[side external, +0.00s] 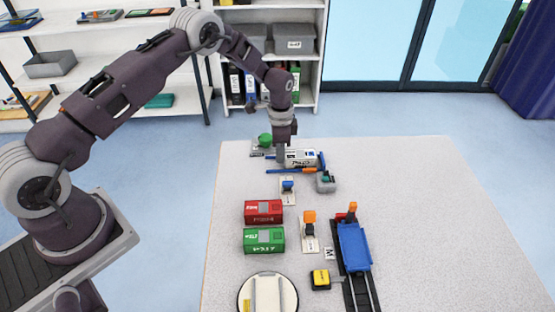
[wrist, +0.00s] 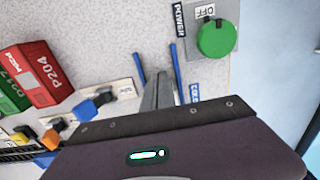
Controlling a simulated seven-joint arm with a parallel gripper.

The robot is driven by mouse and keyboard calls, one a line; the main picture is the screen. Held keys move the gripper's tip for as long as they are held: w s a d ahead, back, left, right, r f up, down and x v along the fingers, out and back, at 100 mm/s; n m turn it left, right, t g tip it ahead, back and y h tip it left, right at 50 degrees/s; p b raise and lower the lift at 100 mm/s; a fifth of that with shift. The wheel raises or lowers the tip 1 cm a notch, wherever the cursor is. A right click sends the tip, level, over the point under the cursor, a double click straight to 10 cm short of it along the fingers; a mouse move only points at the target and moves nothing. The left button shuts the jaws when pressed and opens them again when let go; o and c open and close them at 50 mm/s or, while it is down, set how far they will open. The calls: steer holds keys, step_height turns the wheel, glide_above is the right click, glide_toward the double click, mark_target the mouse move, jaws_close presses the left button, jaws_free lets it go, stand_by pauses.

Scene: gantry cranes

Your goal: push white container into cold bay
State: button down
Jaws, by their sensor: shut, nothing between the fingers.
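The white container (side external: 301,158) lies near the far edge of the table in the side view, beside blue strips (side external: 321,160) that seem to mark the cold bay. A blue "COLD" label (wrist: 194,92) shows in the wrist view, partly cut off by my wrist housing. My gripper (side external: 281,164) is shut and points down close to the left end of the white container; I cannot tell whether they touch. In the wrist view my gripper (wrist: 160,82) is between two blue strips (wrist: 173,60). The container is not clearly visible there.
A green power button (side external: 265,140) stands behind my gripper. A blue cart (side external: 354,246) sits on rails. The table's right side is clear.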

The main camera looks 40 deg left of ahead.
steer(key=shift+w+d, duration=0.45)
steer(key=shift+w, duration=0.05)
steer(key=shift+s+a, duration=0.4)
step_height(320, 180, up, 7)
steer(key=shift+r, duration=0.1)
steer(key=s+d+r+n+t, duration=0.1)
steer(key=s+r+n+t, duration=0.1)
steer(key=s+r, duration=0.8)
steer(key=s+d+r+n+t, duration=0.15)
steer(key=s+r, duration=0.25)
steer(key=r, duration=1.2)
steer(key=s+d+r+n+t, duration=0.1)
steer(key=s+n, duration=0.4)
steer(key=s, duration=1.7)
steer(key=shift+r+t, duration=0.45)
steer(key=shift+t, duration=0.1)
